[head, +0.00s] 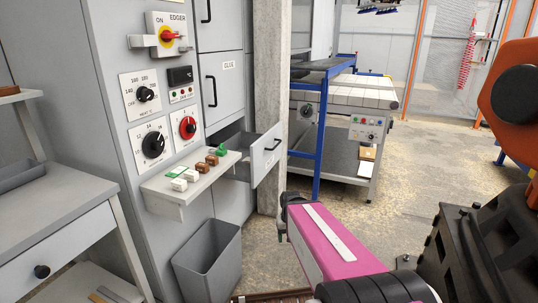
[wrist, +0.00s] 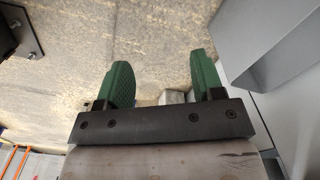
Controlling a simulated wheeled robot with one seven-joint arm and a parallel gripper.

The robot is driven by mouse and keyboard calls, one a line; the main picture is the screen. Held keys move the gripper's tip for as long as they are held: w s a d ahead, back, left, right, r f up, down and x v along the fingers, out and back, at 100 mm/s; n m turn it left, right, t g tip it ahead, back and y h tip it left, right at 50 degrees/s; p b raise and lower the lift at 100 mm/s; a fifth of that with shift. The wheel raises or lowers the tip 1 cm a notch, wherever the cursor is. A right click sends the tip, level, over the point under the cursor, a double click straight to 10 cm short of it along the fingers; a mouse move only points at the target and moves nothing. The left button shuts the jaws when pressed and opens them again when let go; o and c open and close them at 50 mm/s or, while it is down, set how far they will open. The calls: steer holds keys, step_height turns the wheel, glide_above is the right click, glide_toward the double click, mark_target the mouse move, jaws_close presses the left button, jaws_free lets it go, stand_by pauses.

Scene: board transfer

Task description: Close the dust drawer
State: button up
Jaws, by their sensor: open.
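The dust drawer (head: 266,155) is pulled out of the grey cabinet in the head view, below the tall cabinet doors.
A grey bin (head: 208,262) stands on the floor below. A concrete pillar (head: 271,70) rises behind the drawer, and a blue-framed machine (head: 340,130) stands right. A grey panel (wrist: 265,40) is near my gripper's right.

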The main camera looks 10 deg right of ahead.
steer(key=w, duration=0.1)
steer(key=w+a+y, duration=0.1)
steer(key=shift+w+f+m, duration=0.2)
steer(key=shift+w+m, duration=0.1)
steer(key=shift+w, duration=0.05)
steer(key=c, duration=1)
steer(key=shift+w+a+y, duration=0.15)
steer(key=shift+w+y, duration=0.3)
steer(key=shift+w, duration=0.1)
steer(key=shift+w+a+y, duration=0.15)
steer(key=shift+w+y, duration=0.3)
steer(key=shift+w, duration=0.1)
jaws_close()
steer(key=m+t+y, duration=0.5)
steer(key=t+y, duration=0.4)
steer(key=y, duration=0.4)
glide_toward(258, 164)
steer(key=x, duration=0.7)
steer(key=shift+a+r, duration=0.15)
steer(key=shift+a, duration=0.15)
